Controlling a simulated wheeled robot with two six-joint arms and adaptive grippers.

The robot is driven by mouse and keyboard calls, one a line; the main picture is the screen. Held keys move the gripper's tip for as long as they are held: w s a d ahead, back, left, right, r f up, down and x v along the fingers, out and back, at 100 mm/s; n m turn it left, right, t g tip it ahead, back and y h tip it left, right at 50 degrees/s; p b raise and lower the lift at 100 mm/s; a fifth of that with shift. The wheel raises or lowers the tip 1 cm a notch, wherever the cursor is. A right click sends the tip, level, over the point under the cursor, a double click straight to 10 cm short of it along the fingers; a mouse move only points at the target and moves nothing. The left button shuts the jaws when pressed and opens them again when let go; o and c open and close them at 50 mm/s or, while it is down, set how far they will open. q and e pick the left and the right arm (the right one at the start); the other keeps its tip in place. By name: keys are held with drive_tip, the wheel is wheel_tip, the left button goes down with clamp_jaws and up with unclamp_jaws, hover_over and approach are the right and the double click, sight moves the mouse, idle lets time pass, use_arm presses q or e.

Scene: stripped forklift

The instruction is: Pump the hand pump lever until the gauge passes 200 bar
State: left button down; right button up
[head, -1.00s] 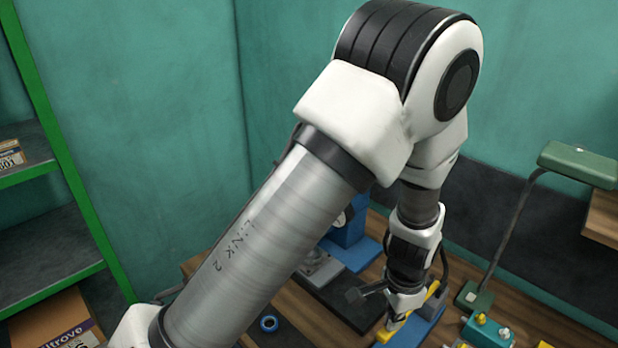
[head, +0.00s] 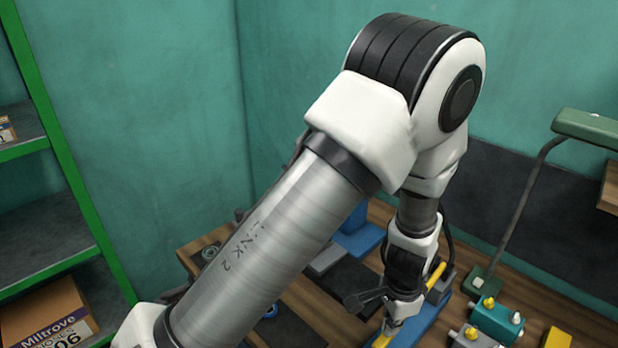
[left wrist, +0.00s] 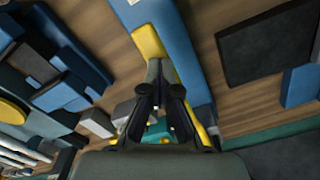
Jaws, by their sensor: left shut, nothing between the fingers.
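My left gripper (head: 388,328) is shut with nothing between its fingers. It points down at a yellow part (head: 437,275) that looks like the pump lever, over a long blue base (head: 424,322) on the bench. In the left wrist view the fingers (left wrist: 160,128) are in front of the yellow part (left wrist: 150,42) and the blue base (left wrist: 178,55). I cannot tell whether they touch the yellow part. The gauge cannot be made out; my left arm covers much of the bench. My right gripper is not in view.
A teal box with knobs (head: 497,318) stands right of the blue base. A green desk lamp (head: 588,127) stands behind it. A green shelf with a cardboard box (head: 45,318) is at the left. Bare wood (head: 515,278) shows near the lamp.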

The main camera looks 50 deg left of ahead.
use_arm(q)
drive_tip(key=shift+w+r+p, duration=0.1)
drive_tip(key=shift+w+p, duration=0.05)
drive_tip(key=shift+p, duration=0.5)
wheel_tip(320, 180, up, 8)
drive_tip(key=p, duration=0.6)
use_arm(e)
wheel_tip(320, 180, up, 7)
use_arm(q)
drive_tip(key=shift+f, duration=0.2)
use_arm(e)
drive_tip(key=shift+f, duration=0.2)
use_arm(q)
wheel_tip(320, 180, down, 3)
drive_tip(key=shift+b, duration=1.15)
wheel_tip(320, 180, up, 10)
drive_tip(key=p, duration=0.2)
drive_tip(key=shift+w+r+p, duration=0.2)
drive_tip(key=shift+p, duration=0.2)
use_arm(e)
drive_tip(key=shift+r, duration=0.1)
